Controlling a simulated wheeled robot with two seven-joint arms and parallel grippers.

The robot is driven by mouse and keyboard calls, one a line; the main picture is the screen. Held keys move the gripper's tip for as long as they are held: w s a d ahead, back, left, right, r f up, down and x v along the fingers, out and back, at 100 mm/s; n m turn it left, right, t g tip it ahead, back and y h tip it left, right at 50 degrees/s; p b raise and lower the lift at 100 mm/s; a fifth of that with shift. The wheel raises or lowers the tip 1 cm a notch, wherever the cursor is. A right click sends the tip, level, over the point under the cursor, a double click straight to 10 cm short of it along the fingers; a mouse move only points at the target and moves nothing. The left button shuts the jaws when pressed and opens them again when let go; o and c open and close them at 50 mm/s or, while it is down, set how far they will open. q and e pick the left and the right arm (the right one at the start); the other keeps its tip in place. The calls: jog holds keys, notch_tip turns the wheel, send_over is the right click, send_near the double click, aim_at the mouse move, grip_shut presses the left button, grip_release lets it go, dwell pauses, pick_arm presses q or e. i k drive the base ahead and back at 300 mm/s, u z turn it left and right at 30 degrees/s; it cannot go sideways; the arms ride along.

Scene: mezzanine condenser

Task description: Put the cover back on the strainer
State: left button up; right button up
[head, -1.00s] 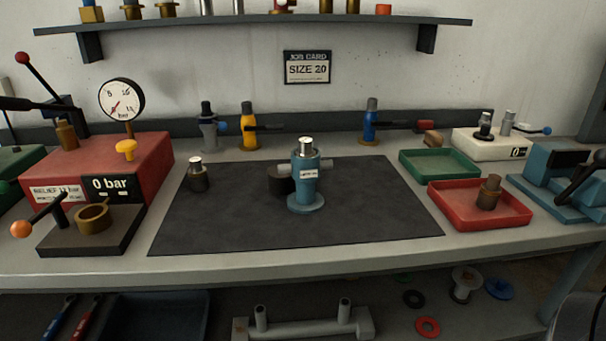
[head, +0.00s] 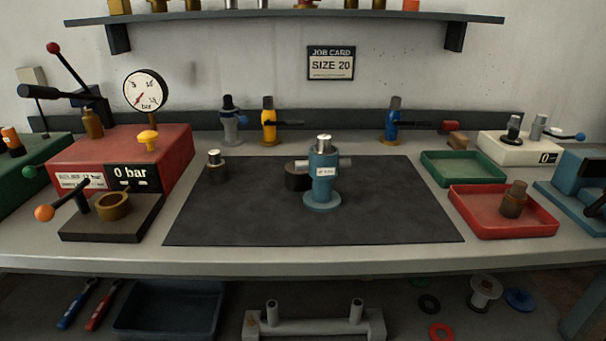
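In the head view a blue body (head: 323,184) with a silver top, a grey side pipe and a small white label stands upright on the dark mat (head: 400,218). It looks like the strainer, but I cannot be sure. A dark round piece (head: 297,177) sits just left of it, partly hidden behind it. A small dark cylinder with a silver top (head: 215,164) stands at the mat's back left. I cannot tell which piece is the cover. Neither of my grippers is in view.
A red test unit (head: 130,158) with a gauge (head: 146,91) stands left. A green tray (head: 463,167) and a red tray (head: 540,216) holding a brown fitting (head: 513,199) are at right. Yellow (head: 269,122) and blue (head: 392,122) valves stand behind the mat. The front of the mat is clear.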

aim_at(323, 169)
jog(key=k, duration=1.3)
jog(key=u, duration=0.7)
jog(key=i, duration=1.25)
jog(key=z, duration=0.1)
